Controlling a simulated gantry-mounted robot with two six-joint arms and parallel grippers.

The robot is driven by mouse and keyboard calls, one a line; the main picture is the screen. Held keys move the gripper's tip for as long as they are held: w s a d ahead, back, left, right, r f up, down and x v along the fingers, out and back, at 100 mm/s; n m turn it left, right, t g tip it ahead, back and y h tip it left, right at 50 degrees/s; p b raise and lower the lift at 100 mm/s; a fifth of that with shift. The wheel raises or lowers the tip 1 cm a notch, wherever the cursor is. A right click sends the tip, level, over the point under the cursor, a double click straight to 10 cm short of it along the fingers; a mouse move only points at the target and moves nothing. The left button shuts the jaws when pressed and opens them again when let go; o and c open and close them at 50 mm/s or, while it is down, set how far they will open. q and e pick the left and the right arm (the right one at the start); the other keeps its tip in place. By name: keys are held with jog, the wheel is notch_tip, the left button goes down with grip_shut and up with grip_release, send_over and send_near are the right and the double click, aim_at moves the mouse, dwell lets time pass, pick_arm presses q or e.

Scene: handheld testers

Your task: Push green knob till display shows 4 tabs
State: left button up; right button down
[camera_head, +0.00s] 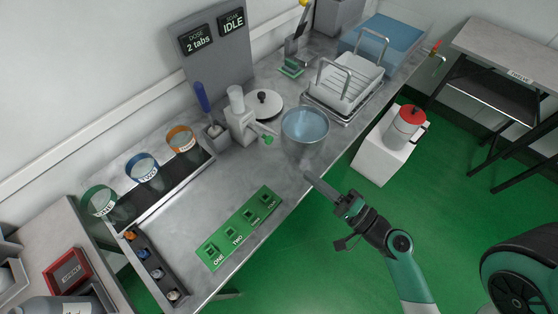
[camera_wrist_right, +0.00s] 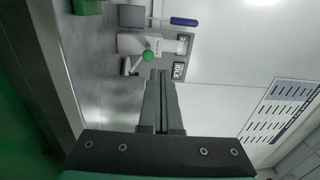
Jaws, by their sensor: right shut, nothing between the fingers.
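The green knob (camera_head: 267,140) sticks out from the front of the white dispenser (camera_head: 240,118), which stands on the grey counter. The dose display (camera_head: 197,39) on the grey panel reads "2 tabs". My right gripper (camera_head: 309,168) is shut and empty, at the counter's front edge, apart from the knob and to its lower right. In the right wrist view the shut fingers (camera_wrist_right: 158,76) point toward the green knob (camera_wrist_right: 148,56), which shows just beyond their tips. My left gripper is not in view.
A second display (camera_head: 232,23) reads "SOAP IDLE". A green labelled strip (camera_head: 240,228) lies at the front left.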

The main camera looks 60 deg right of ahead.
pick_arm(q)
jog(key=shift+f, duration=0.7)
pick_arm(e)
jog(key=shift+s+d+f+m+g+h, duration=0.2)
jog(key=shift+s+d+f, duration=0.1)
jog(key=shift+f, duration=0.25)
jog(key=shift+s+d+f+m+g+h, duration=0.1)
jog(key=shift+s+d+f+m+h, duration=0.15)
jog(key=shift+f, duration=0.3)
jog(key=shift+w, duration=0.1)
jog(key=p, duration=0.4)
send_near(271, 142)
jog(key=x, duration=0.5)
jog(key=shift+w+r, duration=0.25)
jog(key=shift+w, duration=0.15)
jog(key=shift+w+d, duration=0.15)
jog(key=shift+w, duration=0.4)
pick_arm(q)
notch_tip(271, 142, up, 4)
pick_arm(e)
jog(key=shift+f, duration=0.1)
